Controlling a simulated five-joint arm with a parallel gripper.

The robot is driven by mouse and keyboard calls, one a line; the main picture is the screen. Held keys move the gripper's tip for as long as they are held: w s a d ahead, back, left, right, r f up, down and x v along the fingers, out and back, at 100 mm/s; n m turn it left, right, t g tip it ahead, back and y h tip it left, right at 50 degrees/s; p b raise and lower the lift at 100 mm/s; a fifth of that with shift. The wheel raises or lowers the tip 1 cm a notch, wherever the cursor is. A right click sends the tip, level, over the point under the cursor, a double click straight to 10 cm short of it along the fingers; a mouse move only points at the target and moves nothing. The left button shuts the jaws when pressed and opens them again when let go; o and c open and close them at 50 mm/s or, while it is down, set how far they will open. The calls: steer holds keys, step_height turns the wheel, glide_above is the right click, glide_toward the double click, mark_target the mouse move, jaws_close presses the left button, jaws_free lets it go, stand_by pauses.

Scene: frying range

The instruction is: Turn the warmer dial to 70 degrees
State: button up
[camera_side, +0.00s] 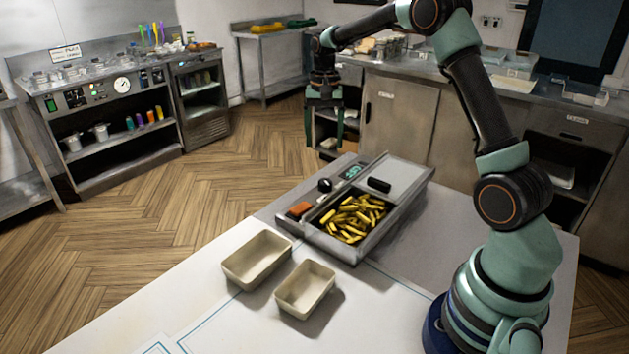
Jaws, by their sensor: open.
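The warmer (405,192) is a grey metal box on the table with a bin of yellow fries (352,217) in it. A round black dial (325,185) sits on its left side panel, close to a small display with teal digits (353,172). The digits are too small to read for certain, and the dial's pointer cannot be made out. An orange-red switch (299,209) is nearer the front on the same panel. My gripper (324,140) points down with its two fingers apart and empty. It hangs above and behind the dial in the picture, touching nothing.
A black block-like handle (379,185) sits on the warmer's lid. Two empty beige trays, one larger (257,258) and one smaller (305,288), stand in front of the warmer. The table's front left (190,295) is mostly clear. Counters and shelves stand well beyond the table.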

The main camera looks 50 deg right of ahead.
mark_target(325, 181)
steer(key=f, duration=1.2)
steer(key=shift+s+d+f, duration=0.15)
steer(key=shift+d, duration=0.05)
jaws_close()
